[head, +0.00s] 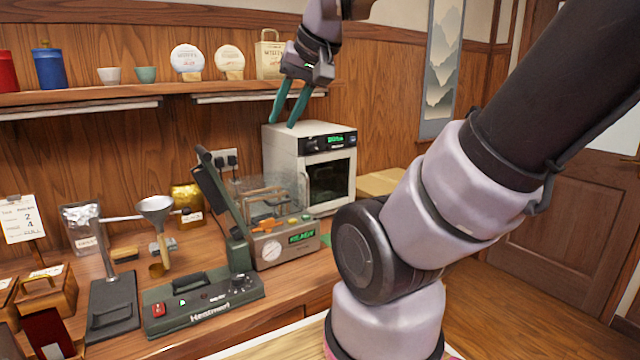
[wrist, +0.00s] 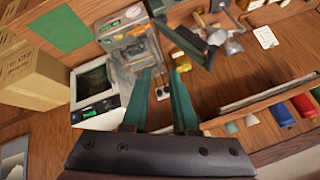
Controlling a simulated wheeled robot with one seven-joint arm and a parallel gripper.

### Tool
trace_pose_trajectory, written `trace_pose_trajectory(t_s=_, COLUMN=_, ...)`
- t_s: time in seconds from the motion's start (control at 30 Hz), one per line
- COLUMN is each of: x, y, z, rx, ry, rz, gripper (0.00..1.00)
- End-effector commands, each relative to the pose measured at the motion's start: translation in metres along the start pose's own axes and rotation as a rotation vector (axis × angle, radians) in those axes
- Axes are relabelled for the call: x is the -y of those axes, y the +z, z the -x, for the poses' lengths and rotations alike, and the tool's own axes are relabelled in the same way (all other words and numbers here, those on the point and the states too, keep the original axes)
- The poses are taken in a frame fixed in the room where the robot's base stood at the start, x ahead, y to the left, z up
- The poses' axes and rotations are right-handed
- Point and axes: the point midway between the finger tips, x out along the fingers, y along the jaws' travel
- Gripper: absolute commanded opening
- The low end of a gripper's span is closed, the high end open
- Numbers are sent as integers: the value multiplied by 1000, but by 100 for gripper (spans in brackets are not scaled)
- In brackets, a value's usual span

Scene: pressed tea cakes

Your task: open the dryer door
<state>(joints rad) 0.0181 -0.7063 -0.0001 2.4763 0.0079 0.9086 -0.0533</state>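The dryer (head: 283,155) is a white box with a dark control strip and a green display, standing at the back of the counter. Its door (head: 330,182), with a dark window, faces front and looks shut. In the wrist view the dryer (wrist: 113,103) is at left, with its dark door window (wrist: 92,84) turned sideways. My gripper (head: 283,122) has teal fingers pointing down and hangs near the dryer's upper left in the head view. In the wrist view its fingers (wrist: 162,74) are apart with nothing between them. They are not touching the door.
A wooden shelf (head: 100,94) with canisters, cups and tea cakes runs along the wall behind my gripper. A green sealing machine (head: 205,305) and a grey device with a dial (head: 285,245) stand left of the dryer. A cardboard box (wrist: 32,80) sits on its other side.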

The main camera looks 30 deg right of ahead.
Motion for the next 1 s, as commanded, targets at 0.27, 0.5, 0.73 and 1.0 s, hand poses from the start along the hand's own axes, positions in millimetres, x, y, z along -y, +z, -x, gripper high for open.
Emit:
trace_pose_trajectory(t_s=0.27, x=-22, y=-81, z=-62, rx=73, ry=57, rz=188, gripper=27)
trace_pose_trajectory(t_s=0.5, x=-76, y=-148, z=-140, rx=145, ry=79, rz=373, gripper=27)
trace_pose_trajectory(t_s=0.73, x=-146, y=-184, z=-215, rx=204, ry=78, rz=522, gripper=27)
trace_pose_trajectory(t_s=1.0, x=-184, y=-192, z=-253, rx=229, ry=72, rz=598, gripper=27)
